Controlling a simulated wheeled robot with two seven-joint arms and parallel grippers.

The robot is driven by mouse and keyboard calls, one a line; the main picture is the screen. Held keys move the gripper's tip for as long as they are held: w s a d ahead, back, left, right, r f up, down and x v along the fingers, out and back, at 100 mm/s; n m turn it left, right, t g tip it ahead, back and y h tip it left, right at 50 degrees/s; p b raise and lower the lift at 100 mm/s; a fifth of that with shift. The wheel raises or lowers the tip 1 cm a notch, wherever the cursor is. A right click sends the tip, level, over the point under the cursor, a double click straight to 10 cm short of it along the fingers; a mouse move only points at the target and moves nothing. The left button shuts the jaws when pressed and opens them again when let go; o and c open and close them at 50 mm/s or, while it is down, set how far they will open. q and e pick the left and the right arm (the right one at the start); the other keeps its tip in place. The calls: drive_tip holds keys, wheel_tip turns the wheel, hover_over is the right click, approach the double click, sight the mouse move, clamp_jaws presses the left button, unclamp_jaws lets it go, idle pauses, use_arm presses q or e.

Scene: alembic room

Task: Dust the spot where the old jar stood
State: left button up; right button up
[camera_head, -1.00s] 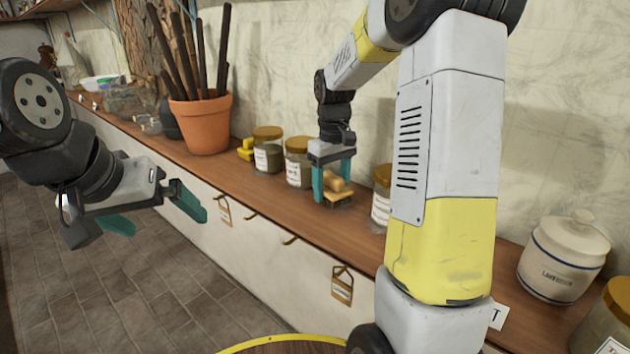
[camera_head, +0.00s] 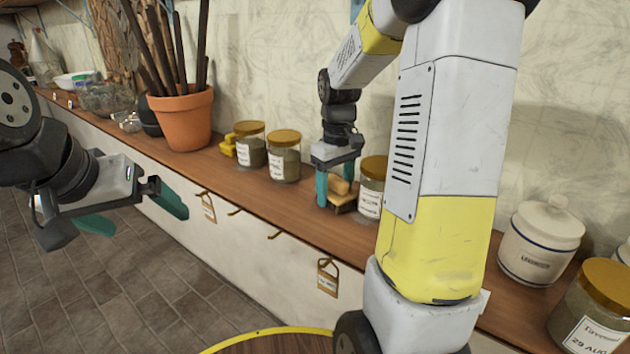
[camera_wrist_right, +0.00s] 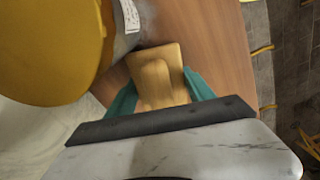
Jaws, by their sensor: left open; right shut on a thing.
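My right gripper (camera_head: 336,186) is shut on a small wooden brush (camera_head: 341,198) with a rounded grip. It holds the brush low at the shelf top, in the gap between two labelled jars. In the right wrist view the brush (camera_wrist_right: 158,78) sits between the teal fingers, close beside a jar with a large yellow lid (camera_wrist_right: 45,45). The brush's underside is hidden there, so I cannot tell whether it touches the wood. My left gripper (camera_head: 133,212) is open and empty, in front of the shelf at the left.
On the wooden shelf (camera_head: 240,190), two jars (camera_head: 284,160) (camera_head: 250,148) stand left of the brush and one (camera_head: 371,190) right. A terracotta pot (camera_head: 185,120) of dark sticks stands further left. A white lidded crock (camera_head: 540,245) and another jar (camera_head: 592,310) stand right.

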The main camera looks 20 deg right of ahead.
sight(310, 185)
drive_tip(key=shift+w+a+f, duration=0.2)
drive_tip(key=shift+w+a, duration=0.85)
drive_tip(key=shift+w, duration=0.3)
drive_tip(key=shift+w+a+f, duration=0.15)
drive_tip(key=shift+w+a, duration=0.9)
drive_tip(key=shift+w, duration=0.25)
drive_tip(key=shift+w+a, duration=1)
drive_tip(key=shift+w, duration=0.25)
drive_tip(key=shift+w+d+r, duration=0.2)
drive_tip(key=shift+w+d, duration=0.8)
drive_tip(key=shift+d, duration=0.2)
drive_tip(key=shift+s+d+f, duration=0.15)
drive_tip(key=shift+s+d, duration=0.85)
drive_tip(key=shift+s, duration=0.25)
drive_tip(key=shift+s+d+f, duration=0.15)
drive_tip(key=shift+s+d, duration=0.8)
drive_tip(key=shift+s, duration=0.3)
drive_tip(key=shift+s+d, duration=0.3)
drive_tip(key=shift+s, duration=0.1)
drive_tip(key=shift+c, duration=0.6)
